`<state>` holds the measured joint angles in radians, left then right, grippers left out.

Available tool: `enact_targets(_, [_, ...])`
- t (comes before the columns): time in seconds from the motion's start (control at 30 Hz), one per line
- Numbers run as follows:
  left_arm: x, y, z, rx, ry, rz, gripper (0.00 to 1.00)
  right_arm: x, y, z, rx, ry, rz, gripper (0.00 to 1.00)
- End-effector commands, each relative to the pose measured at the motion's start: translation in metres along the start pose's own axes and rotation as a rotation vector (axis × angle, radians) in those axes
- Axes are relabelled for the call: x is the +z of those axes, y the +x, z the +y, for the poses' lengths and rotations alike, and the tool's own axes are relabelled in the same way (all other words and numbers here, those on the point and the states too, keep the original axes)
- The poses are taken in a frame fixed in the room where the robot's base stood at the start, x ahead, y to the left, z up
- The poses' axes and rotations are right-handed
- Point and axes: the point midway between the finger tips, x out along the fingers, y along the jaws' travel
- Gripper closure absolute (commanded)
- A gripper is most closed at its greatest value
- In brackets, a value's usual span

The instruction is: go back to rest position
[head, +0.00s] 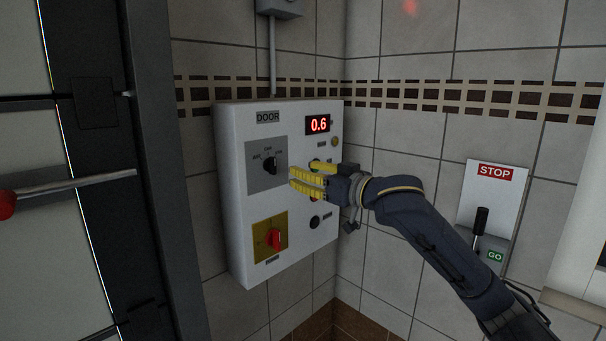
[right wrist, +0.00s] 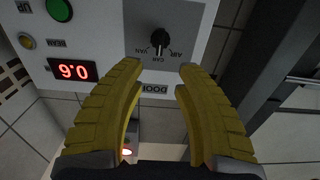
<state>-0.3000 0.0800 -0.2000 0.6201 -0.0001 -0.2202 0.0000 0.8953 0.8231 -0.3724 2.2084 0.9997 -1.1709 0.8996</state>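My right gripper (head: 293,178) has yellow fingers and is in front of the right half of a white DOOR control box (head: 236,196). In the right wrist view the fingers of the right gripper (right wrist: 159,68) are spread apart with nothing between them. A black selector knob (head: 269,165) on a grey plate lies just left of the fingertips; it also shows beyond them in the right wrist view (right wrist: 160,40). The fingers hide part of the box's button column. My left gripper is in neither view.
The box has a red 0.6 display (head: 318,124) and a red knob (head: 275,240) on a yellow plate. A STOP/GO lever panel (head: 489,205) is on the right wall. A metal bar (head: 80,187) with a red ball end juts at left.

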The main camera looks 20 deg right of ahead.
Motion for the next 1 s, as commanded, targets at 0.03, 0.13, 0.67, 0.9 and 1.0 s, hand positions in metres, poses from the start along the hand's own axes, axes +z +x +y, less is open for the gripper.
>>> enact_targets(0.03, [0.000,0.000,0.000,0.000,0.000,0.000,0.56,0.000,0.000,0.000,0.000,0.000,0.000,0.66])
enact_targets(0.13, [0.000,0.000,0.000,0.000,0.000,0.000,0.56,0.000,0.000,0.000,0.000,0.000,0.000,0.66])
enact_targets(0.67, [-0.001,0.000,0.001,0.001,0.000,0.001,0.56,0.103,0.055,0.057,0.089,0.092,-0.088,0.66])
enact_targets(0.9, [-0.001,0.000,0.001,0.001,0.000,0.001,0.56,0.248,0.084,0.104,0.193,0.144,-0.211,0.66])
enact_targets(1.0, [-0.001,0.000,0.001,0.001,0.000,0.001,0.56,0.311,0.086,0.116,0.230,0.156,-0.267,0.66])
